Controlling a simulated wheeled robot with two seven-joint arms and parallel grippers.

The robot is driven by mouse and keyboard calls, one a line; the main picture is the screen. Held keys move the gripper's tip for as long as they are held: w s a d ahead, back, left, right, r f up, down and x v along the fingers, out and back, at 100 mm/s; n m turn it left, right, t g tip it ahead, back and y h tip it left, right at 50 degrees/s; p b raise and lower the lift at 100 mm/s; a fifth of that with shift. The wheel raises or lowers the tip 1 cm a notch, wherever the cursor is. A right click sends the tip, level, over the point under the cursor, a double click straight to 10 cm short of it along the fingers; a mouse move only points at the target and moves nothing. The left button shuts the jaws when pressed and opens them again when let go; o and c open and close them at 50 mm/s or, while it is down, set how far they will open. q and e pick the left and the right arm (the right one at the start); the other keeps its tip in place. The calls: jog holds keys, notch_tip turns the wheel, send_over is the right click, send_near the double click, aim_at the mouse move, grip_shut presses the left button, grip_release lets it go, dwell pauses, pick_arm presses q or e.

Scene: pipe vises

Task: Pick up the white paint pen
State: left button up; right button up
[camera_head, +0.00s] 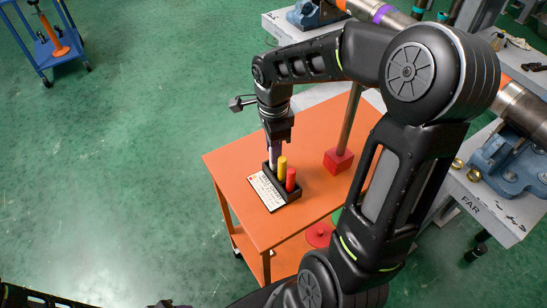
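The white paint pen (273,156) stands upright in a small black holder (290,195) on an orange cart, beside a yellow pen (282,166) and a red pen (291,180). My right gripper (277,142) points down right at the upper part of the white pen. The pen's top is hidden by the gripper. I cannot tell whether the fingers are closed on it or only around it. Part of my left arm shows at the bottom left edge; its gripper is not clearly visible.
The orange cart top (235,160) also holds a white label card (267,191) and a red block (338,160) with an upright rod. Grey benches with blue vises (510,165) and pipes stand at the right. A blue cart (50,50) is far left. Green floor at left is clear.

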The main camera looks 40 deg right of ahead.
jog(key=shift+c, duration=0.5)
grip_shut()
